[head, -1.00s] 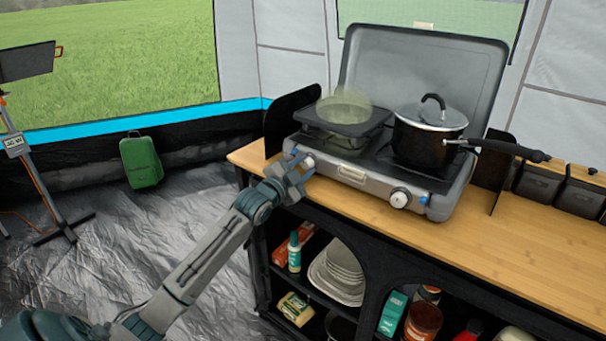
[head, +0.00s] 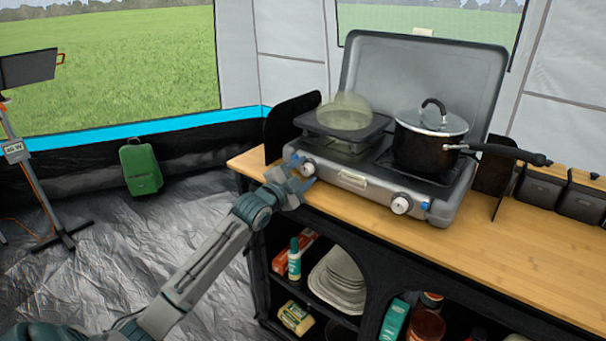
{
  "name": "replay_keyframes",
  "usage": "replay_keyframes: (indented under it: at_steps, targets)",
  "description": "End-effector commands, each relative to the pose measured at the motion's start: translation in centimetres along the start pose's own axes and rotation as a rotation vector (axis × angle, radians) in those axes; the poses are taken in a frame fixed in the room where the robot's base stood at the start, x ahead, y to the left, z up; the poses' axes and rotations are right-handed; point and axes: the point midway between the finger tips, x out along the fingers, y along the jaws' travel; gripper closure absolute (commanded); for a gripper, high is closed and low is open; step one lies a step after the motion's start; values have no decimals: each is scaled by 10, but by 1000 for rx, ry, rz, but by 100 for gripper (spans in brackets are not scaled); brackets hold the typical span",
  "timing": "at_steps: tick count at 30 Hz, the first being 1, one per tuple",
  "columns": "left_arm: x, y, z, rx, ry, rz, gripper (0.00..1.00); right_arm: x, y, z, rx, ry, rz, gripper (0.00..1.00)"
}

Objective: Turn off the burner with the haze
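The grey camp stove (head: 352,181) stands on the wooden counter with its lid up. A pale, yellowish-green haze (head: 345,113) hangs over the left burner, above a dark flat pan (head: 372,135). The left knob (head: 308,169) is on the stove's front, below that burner; my gripper partly covers it. My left gripper (head: 303,172) is at this knob, its blue-tipped fingers apart, one above and one below it. I cannot tell whether they touch it. The right knob (head: 401,204) is uncovered, below the right burner. My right gripper is out of view.
A black lidded pot (head: 425,148) sits on the right burner, its long handle (head: 507,152) reaching right over the counter (head: 500,235). Dark side panels (head: 291,121) flank the stove. Open shelves with plates (head: 339,279) lie below. A green case (head: 141,168) stands at the tent wall.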

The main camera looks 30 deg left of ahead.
Motion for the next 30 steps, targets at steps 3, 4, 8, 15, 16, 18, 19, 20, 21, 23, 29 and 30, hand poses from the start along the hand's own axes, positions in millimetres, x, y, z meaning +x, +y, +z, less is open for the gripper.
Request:
replay_keyframes:
  at_steps: [3, 4, 8, 15, 16, 18, 19, 20, 21, 23, 29, 30]
  targets:
    - [0, 3, 2, -3, -4, 5, 47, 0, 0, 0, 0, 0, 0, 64]
    - [0, 3, 2, -4, -4, 5, 47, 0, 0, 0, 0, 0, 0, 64]
    - [0, 3, 2, -10, -5, 5, 47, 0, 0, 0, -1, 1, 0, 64]
    - [0, 0, 0, -152, -14, 5, 47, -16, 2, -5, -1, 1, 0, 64]
    - [0, -1, -1, -184, -15, 4, 47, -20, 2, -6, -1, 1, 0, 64]
    - [0, -2, -2, -263, -19, 2, 47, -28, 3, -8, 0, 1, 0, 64]
    - [0, -2, -2, -299, -21, 2, 47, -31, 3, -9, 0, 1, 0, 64]
    - [0, -2, -2, -336, -24, 2, 47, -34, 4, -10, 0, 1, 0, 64]
    - [0, -2, -2, -384, -26, 1, 47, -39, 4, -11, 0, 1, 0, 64]
    - [0, -3, -2, -456, -29, -1, 47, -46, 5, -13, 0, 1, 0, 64]
    - [0, -6, -3, -710, -42, -6, 47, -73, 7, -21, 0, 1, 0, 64]
    - [0, -6, -3, -762, -45, -6, 47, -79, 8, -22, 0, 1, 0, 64]
